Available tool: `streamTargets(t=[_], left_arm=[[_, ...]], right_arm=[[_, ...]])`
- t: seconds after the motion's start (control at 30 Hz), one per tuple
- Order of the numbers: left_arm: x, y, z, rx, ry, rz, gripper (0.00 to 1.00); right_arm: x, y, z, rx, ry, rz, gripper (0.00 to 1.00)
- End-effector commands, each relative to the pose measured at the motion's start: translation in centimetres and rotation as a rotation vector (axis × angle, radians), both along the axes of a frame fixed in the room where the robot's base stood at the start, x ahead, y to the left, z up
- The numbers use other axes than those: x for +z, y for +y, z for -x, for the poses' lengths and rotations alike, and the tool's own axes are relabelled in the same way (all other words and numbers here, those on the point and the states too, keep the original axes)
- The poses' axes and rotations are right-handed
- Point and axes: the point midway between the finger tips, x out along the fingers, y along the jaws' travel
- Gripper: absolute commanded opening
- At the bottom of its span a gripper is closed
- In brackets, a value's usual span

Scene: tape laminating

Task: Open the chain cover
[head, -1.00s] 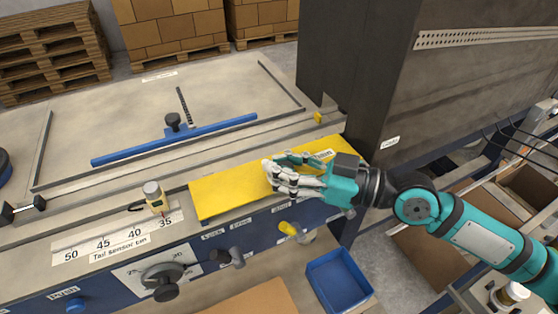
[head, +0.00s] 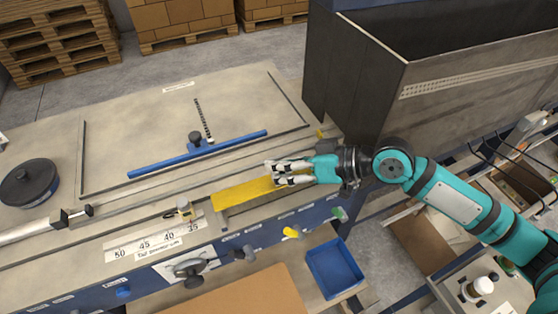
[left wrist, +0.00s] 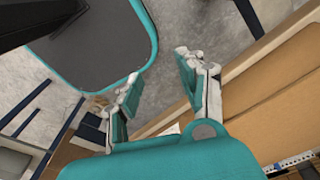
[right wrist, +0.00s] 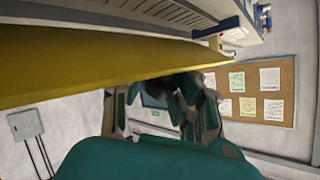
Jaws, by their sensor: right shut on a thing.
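The chain cover (head: 240,192) is the long yellow panel along the front of the blue machine. In the head view it shows as a narrow strip and looks tilted, though its exact angle is hard to judge. My right gripper (head: 276,173) is shut on the cover and hides its right part. In the right wrist view the yellow cover (right wrist: 90,65) spans the upper left, just beyond the fingers (right wrist: 165,108). My left gripper (left wrist: 163,92) shows only in the left wrist view, open and empty, away from the cover.
A blue bar (head: 198,154) with a black knob lies on the tabletop behind the cover. A blue bin (head: 336,272) sits below. A tall grey housing (head: 370,90) rises behind my right arm.

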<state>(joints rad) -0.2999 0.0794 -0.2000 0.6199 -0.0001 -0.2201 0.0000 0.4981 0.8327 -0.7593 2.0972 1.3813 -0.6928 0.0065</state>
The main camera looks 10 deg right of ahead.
Motion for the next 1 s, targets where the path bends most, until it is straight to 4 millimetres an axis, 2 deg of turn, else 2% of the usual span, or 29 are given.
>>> streamTargets(t=[0.03, 0.47, 0.5, 0.73, 1.0], left_arm=[[0.36, 0.0, -0.01, 0.0, 0.0, 0.0, 0.4], [0.39, 0.0, -0.01, 0.0, 0.0, 0.0, 0.4], [0.39, 0.01, -0.01, 0.0, 0.0, 0.0, 0.4], [0.36, 0.1, -0.02, -0.001, 0.0, -0.001, 0.4], [0.32, 0.2, 0.05, 0.0, 0.001, -0.002, 0.4]], right_arm=[[0.98, -0.18, -0.51, -0.008, -0.013, -0.005, 0.0], [0.98, -0.14, -0.59, -0.008, -0.009, -0.003, 0.0], [0.98, -0.14, -0.59, -0.008, -0.009, -0.003, 0.19], [0.67, -0.07, -0.42, -0.005, -0.001, -0.001, 0.49], [0.47, -0.07, -0.29, -0.003, 0.004, 0.0, 0.5]])
